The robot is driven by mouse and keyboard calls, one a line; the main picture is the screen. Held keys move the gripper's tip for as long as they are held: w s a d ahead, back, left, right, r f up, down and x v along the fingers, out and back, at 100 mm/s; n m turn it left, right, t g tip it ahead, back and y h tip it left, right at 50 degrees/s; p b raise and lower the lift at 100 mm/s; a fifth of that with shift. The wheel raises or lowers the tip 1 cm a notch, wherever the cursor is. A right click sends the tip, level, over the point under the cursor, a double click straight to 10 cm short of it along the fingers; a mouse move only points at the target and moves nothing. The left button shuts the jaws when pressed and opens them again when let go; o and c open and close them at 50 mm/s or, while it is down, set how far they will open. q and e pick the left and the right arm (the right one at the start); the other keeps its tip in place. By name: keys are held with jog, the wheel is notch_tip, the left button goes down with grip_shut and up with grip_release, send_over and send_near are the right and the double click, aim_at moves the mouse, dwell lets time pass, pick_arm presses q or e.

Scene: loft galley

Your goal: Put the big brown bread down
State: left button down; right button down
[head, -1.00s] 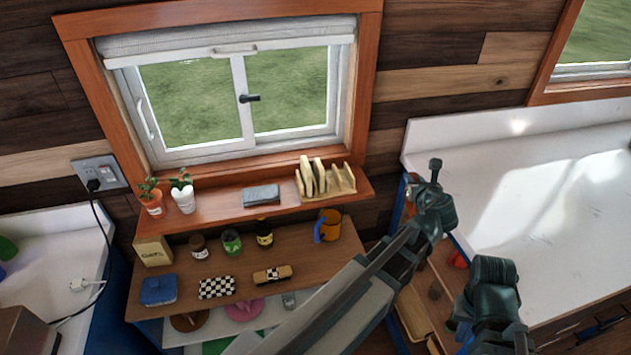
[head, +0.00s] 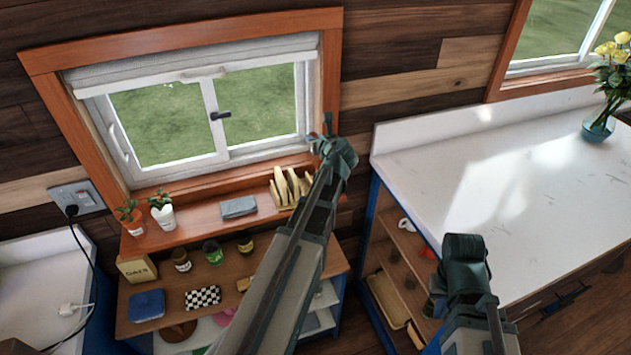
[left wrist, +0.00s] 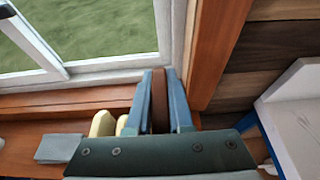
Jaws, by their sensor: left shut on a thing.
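My left gripper (head: 327,128) is in front of the right side of the window frame, up and right of the toast rack. In the left wrist view it (left wrist: 160,78) is shut on the brown bread (left wrist: 160,104), a dark brown slice held upright between the two blue-grey fingers. The bread is hardly visible in the head view. The pale wooden rack (head: 276,191) stands on the window ledge with pale slices upright in it; my left arm hides its right end. My right gripper (head: 464,252) is over the lower right, its fingers not distinguishable.
The ledge (head: 190,231) holds two potted plants (head: 162,212) and a grey folded cloth (head: 239,207). Below it a shelf bears jars, a box (head: 137,269) and a checkered item (head: 203,297). A white counter (head: 500,180) with a flower vase (head: 598,127) is at right.

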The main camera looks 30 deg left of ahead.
aim_at(314, 163)
pick_arm(q)
jog(key=shift+f+b, duration=4.85)
jog(key=shift+f, duration=0.15)
jog(key=shift+f, duration=0.2)
jog(key=c, duration=0.8)
grip_release()
jog(key=shift+r, duration=0.1)
jog(key=shift+r, duration=0.1)
jog(key=shift+s+d+r, duration=0.15)
jog(key=shift+r, duration=0.05)
jog(key=p+v, duration=0.4)
jog(key=v, duration=0.7)
jog(key=shift+s+d+p, duration=0.25)
jog(key=shift+p, duration=0.05)
